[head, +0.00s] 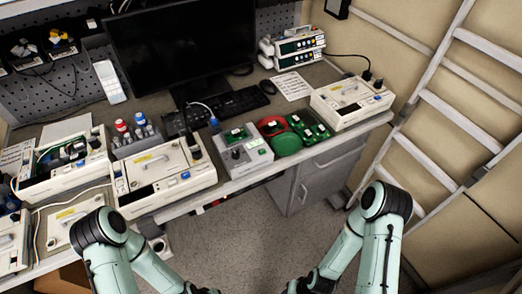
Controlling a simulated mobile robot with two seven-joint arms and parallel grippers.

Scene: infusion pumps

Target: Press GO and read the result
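A grey tester box (245,156) stands near the front edge of the bench, in the middle of the head view. A small green circuit board (236,134) sits on its top, and a blue-ended cable (212,120) rises beside it. The front panel has small controls, but their labels and any result are too small to read. My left arm (125,250) and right arm (365,235) hang in front of the bench, apart from the tester. Their forearms run to the bottom edge, and both grippers are out of view.
White pump units stand at left (65,170), left of the tester (165,178) and at right (352,101). A red tray (265,124) and a green tray (286,144) lie right of the tester near loose green boards (310,125). A monitor (185,45) and keyboard (235,103) stand behind.

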